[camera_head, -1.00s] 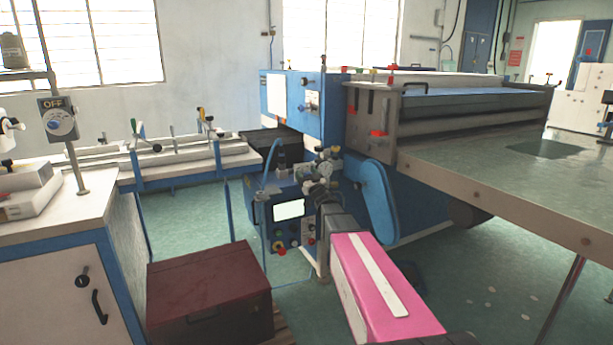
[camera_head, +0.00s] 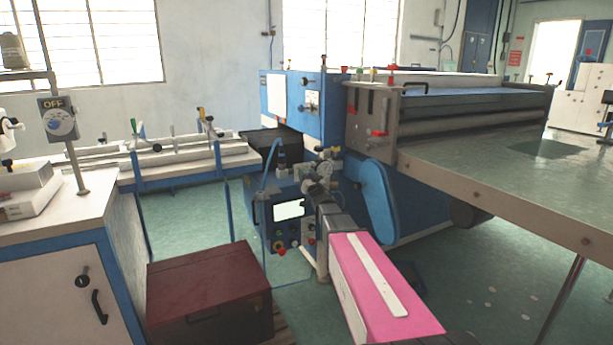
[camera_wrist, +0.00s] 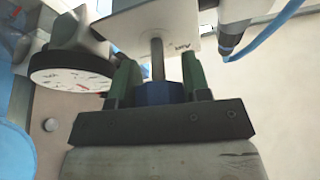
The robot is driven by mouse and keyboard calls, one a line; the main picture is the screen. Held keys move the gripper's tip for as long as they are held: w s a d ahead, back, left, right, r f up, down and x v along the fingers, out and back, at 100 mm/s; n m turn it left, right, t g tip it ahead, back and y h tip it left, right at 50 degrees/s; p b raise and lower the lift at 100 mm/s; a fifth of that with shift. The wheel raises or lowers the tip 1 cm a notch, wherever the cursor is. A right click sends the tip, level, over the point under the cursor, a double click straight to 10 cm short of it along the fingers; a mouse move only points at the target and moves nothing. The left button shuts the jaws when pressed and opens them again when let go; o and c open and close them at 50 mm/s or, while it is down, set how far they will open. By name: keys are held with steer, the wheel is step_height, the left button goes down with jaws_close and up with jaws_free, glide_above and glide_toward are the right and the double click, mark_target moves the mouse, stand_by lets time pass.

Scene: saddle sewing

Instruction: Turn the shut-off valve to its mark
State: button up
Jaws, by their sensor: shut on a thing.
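In the wrist view, a blue valve knob (camera_wrist: 158,93) on a thin metal stem (camera_wrist: 157,60) sits between my green fingers. My gripper (camera_wrist: 160,82) is shut on this knob, with a finger on each side. The stem runs up to a white body (camera_wrist: 165,25) with dark lettering. The knob's mark cannot be made out, so its turn relative to the mark cannot be told. In the head view, my gripper (camera_head: 322,192) is small and partly hidden at the cluster of fittings (camera_head: 318,172) on the blue machine; the knob is not clear there.
A round white gauge (camera_wrist: 75,80) is close left of my fingers. A blue hose (camera_wrist: 270,25) and its connector are at upper right. A control panel (camera_head: 287,212) stands left of my gripper. A dark red box (camera_head: 210,295) and a table (camera_head: 500,185) flank my arm.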

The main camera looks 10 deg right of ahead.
steer(key=m+h, duration=0.1)
steer(key=m, duration=0.2)
steer(key=m+h, duration=0.2)
steer(key=m, duration=0.1)
steer(key=m+h, duration=0.1)
steer(key=m, duration=0.1)
steer(key=m+g+h, duration=0.1)
steer(key=m, duration=0.2)
steer(key=shift+d+f, duration=0.1)
steer(key=shift+d, duration=0.05)
steer(key=m+g+h, duration=0.1)
steer(key=m, duration=0.3)
steer(key=shift+m, duration=0.3)
steer(key=shift+f+m+g+h, duration=0.15)
steer(key=shift+m+g, duration=0.25)
steer(key=shift+m, duration=0.5)
steer(key=shift+m+g+h, duration=0.15)
steer(key=shift+m+g, duration=0.25)
steer(key=shift+m, duration=0.9)
steer(key=o, duration=0.9)
